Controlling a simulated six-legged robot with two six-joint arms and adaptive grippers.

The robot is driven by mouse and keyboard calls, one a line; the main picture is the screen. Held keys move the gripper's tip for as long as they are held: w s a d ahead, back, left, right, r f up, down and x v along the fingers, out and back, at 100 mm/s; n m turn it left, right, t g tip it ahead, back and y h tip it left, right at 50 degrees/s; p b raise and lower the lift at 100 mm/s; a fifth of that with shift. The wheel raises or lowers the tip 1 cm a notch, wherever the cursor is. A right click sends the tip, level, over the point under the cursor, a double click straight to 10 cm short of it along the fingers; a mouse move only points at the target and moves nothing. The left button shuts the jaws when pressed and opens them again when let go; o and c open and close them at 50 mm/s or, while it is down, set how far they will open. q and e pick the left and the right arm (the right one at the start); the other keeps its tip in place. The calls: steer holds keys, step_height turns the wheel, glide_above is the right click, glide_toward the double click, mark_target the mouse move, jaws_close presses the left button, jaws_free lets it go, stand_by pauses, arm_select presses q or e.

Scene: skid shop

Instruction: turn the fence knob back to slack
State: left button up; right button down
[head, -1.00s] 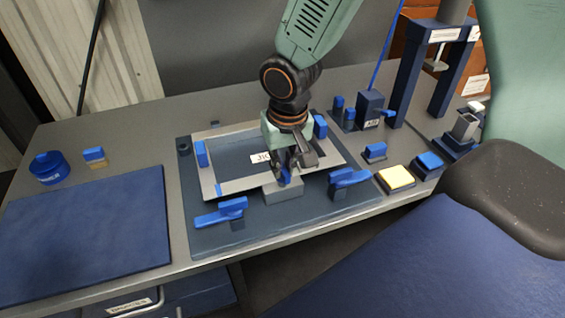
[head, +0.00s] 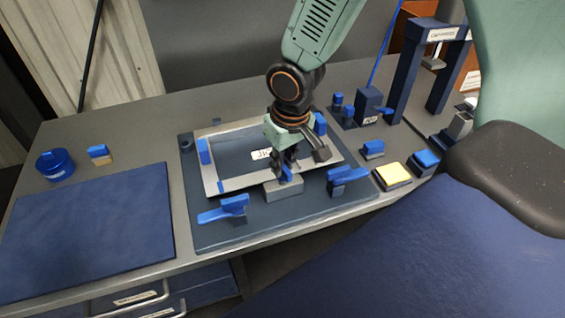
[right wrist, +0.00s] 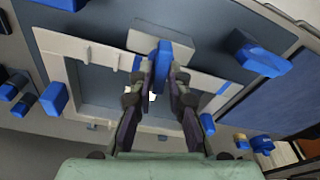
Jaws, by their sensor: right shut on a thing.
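The fence knob (head: 286,174) is a small blue upright piece on a grey block (head: 283,190) at the front side of a light metal frame (head: 211,182). My right gripper (head: 284,168) reaches down over it and is shut on it. In the right wrist view, the blue knob (right wrist: 161,63) stands between the two dark fingertips (right wrist: 160,80), in front of the grey block (right wrist: 190,62). The fingers partly hide the knob, and I cannot tell its exact turn. My left gripper is not in view.
Blue-handled clamps stand left (head: 226,210) and right (head: 346,178) of the block on the dark baseplate (head: 290,225). A yellow-topped pad (head: 393,175) and a blue press frame (head: 400,75) are at right. A blue mat (head: 85,230) lies clear at left.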

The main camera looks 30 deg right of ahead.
steer(key=shift+w+r+n+p, duration=0.15)
steer(key=shift+n+p, duration=0.75)
steer(key=shift+p, duration=0.4)
steer(key=shift+w+r+n+p, duration=0.1)
steer(key=shift+n+p, duration=0.8)
steer(key=shift+p, duration=0.35)
steer(key=shift+f, duration=0.1)
